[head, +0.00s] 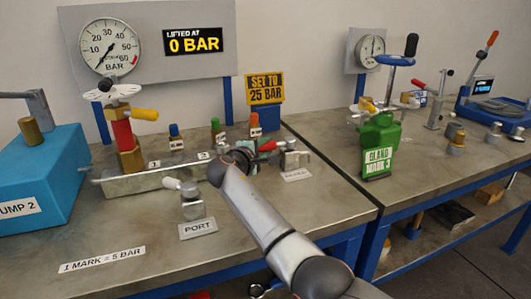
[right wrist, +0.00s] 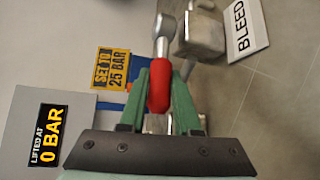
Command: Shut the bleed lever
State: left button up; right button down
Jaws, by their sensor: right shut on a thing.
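The bleed lever has a red handle (right wrist: 158,90) on a metal shank, joined to a metal block (right wrist: 200,32) beside a white BLEED label (right wrist: 246,30) in the right wrist view. My right gripper (right wrist: 159,92) has its two green fingers closed on either side of the red handle. In the head view the red handle (head: 267,146) shows just past my right gripper (head: 250,154), near the bleed block (head: 292,158) at the bench's right side. My gripper and wrist partly hide the lever there. My left gripper is not in view.
A PORT fitting (head: 192,203) with a white lever stands left of my right arm. A manifold (head: 150,178) with a red-and-brass valve lies behind it. The lit display (head: 193,40) reads 0 BAR.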

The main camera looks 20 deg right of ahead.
jog(key=shift+d+r, duration=0.1)
jog(key=shift+r, duration=0.05)
dwell(0.3)
jog(key=c, duration=0.6)
grip_release()
jog(key=shift+s+a, duration=0.15)
jog(key=shift+a, duration=0.1)
jog(key=p+v, duration=0.1)
jog(key=v, duration=1.1)
jog(key=shift+p, duration=0.4)
